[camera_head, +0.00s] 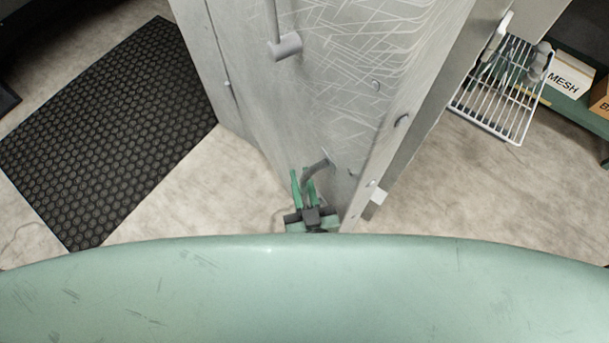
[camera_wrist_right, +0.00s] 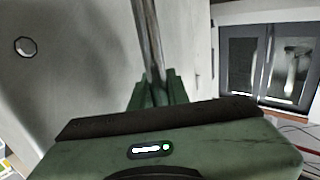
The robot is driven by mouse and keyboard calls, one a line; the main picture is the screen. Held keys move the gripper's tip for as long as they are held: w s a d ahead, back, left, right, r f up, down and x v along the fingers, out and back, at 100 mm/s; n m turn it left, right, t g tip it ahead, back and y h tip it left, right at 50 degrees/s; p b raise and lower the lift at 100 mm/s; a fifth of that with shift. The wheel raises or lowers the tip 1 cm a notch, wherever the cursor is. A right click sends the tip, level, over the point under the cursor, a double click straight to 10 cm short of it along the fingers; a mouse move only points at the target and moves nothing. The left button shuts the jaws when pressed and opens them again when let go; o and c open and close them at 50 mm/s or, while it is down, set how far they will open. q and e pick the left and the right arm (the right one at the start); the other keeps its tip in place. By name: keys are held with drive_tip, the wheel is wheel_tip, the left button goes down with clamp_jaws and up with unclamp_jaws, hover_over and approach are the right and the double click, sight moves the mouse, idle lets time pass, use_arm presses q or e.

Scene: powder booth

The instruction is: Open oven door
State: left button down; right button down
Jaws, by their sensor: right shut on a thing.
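The oven door (camera_head: 330,95) is a tall, scratched grey metal panel in the middle of the head view, with its narrow edge facing right. A grey handle (camera_head: 316,166) sticks out low on the panel. My right gripper (camera_head: 303,178), with green fingers, is at this handle near the door's lower part. In the right wrist view my right gripper (camera_wrist_right: 157,92) is shut on a metal bar (camera_wrist_right: 148,40), the handle, which runs up between the fingers. The door's pale face shows beside it. My left gripper is in neither view.
A black rubber mat (camera_head: 110,125) lies on the floor at left. A white wire rack (camera_head: 500,90) stands at right, by a green shelf with a box marked MESH (camera_head: 563,84). Dark-framed glass doors (camera_wrist_right: 268,62) show in the wrist view.

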drive_tip(key=c, duration=1.6)
unclamp_jaws()
drive_tip(key=shift+s+d+f, duration=0.1)
drive_tip(key=shift+d, duration=0.05)
drive_tip(key=shift+c, duration=0.2)
drive_tip(key=shift+s, duration=0.1)
drive_tip(key=shift+b+v, duration=0.6)
drive_tip(key=shift+v, duration=3.3)
